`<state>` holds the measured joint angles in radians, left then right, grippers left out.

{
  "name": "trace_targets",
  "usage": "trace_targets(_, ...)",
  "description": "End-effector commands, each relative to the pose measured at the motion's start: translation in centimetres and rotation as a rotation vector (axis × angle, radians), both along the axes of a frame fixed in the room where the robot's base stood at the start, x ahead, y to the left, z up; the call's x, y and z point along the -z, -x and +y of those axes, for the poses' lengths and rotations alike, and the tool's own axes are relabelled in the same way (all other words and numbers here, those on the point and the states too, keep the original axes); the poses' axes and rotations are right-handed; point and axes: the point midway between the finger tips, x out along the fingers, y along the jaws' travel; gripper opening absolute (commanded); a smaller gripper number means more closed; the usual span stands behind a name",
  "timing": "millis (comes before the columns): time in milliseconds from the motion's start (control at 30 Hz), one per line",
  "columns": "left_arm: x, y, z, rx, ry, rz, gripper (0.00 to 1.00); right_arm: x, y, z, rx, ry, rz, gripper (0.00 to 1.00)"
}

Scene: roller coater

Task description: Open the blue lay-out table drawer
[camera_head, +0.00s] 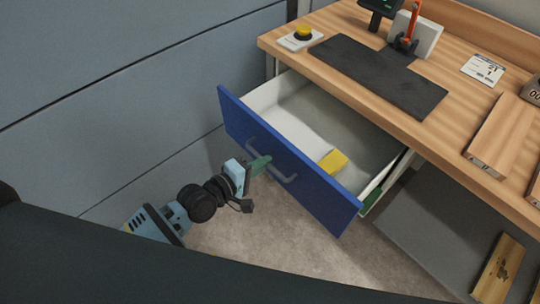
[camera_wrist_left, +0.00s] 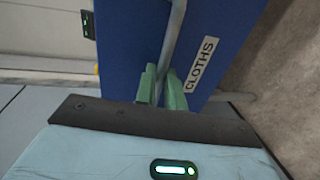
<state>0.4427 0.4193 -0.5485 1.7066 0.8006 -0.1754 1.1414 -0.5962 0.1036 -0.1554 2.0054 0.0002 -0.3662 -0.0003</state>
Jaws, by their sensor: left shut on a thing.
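The blue drawer (camera_head: 300,170) under the wooden lay-out table (camera_head: 285,48) stands well out from the table, and its white interior shows. A yellow item (camera_head: 333,161) lies inside it. A grey bar handle (camera_head: 285,178) is on the blue front. In the left wrist view the fingers (camera_wrist_left: 161,88) close around the grey handle (camera_wrist_left: 174,38), beside a "CLOTHS" label (camera_wrist_left: 201,64) on the blue front (camera_wrist_left: 130,45). My right gripper is not in view.
A grey lower shelf (camera_head: 430,215) holds a wooden block (camera_head: 499,268). A grey wall (camera_head: 120,70) stands left; floor is clear below the drawer.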

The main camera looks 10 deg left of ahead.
Motion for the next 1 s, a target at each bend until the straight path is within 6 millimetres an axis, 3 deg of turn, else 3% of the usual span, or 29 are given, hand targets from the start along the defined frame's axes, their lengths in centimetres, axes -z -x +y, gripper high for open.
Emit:
trace_targets(567,-0.06,0.59,0.43,0.000,0.001,-0.002,0.00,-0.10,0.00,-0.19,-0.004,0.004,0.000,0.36)
trace_targets(600,-0.06,0.59,0.43,0.000,0.001,-0.002,0.13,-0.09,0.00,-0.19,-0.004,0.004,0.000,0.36)
trace_targets(733,-0.05,0.58,0.42,0.000,0.001,-0.002,0.30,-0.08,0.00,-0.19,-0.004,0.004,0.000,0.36)
trace_targets(1000,-0.03,0.61,0.45,0.000,0.001,-0.001,0.31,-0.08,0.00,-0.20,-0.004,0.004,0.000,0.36)
